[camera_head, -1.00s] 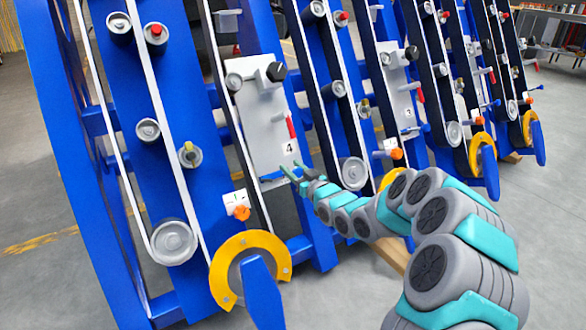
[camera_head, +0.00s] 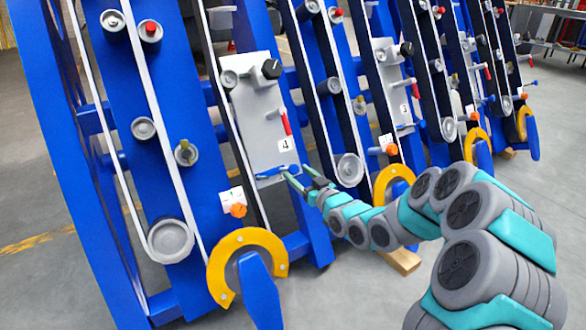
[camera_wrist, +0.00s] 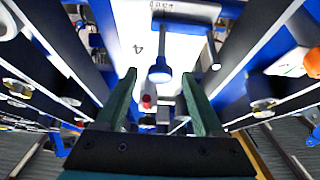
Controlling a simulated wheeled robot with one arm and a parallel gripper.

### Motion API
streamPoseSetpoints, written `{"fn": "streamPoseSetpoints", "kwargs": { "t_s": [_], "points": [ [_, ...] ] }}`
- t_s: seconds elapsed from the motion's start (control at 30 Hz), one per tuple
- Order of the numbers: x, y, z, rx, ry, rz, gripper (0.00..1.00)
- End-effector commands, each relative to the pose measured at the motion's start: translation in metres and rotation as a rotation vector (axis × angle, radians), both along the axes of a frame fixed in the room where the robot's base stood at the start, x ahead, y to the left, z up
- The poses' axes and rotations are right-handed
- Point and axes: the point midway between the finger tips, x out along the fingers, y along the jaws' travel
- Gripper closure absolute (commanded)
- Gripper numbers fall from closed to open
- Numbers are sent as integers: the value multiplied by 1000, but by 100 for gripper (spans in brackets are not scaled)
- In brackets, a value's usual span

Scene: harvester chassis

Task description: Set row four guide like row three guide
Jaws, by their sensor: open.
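The row four plate (camera_head: 262,115) is pale grey and bears the number 4. The row four guide (camera_head: 276,172) is a blue bar at its bottom edge. In the wrist view, its blue round-ended stem (camera_wrist: 160,72) points toward me, between and beyond my open fingers. My gripper (camera_head: 297,178) is in front of the guide, with green fingers apart and nothing held; the wrist view shows it open too (camera_wrist: 160,82). The row three plate (camera_head: 393,85) stands farther right. The row three guide (camera_head: 407,126) shows small and blue at its lower edge; its exact pose is hard to tell.
A red-handled lever (camera_head: 286,124) and a black knob (camera_head: 271,69) sit on the row four plate. An orange knob (camera_head: 238,210) and a yellow ring (camera_head: 236,245) are lower left. Blue posts, belts and rollers flank the plate.

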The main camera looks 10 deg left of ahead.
Motion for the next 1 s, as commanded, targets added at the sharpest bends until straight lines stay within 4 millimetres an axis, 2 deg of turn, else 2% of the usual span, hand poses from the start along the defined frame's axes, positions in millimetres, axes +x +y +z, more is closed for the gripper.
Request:
{"fn": "streamPoseSetpoints", "kwargs": {
  "t_s": [0.2,0.57,0.73,0.87,1.0],
  "points": [
    [-12,-11,1,0,-1,-1,30],
    [-14,-13,0,-1,-1,-1,30],
    [-16,-17,7,-39,30,-10,30],
    [-24,-32,15,-137,121,-38,30],
    [-46,-63,22,-274,267,-93,30]
  ]
}}
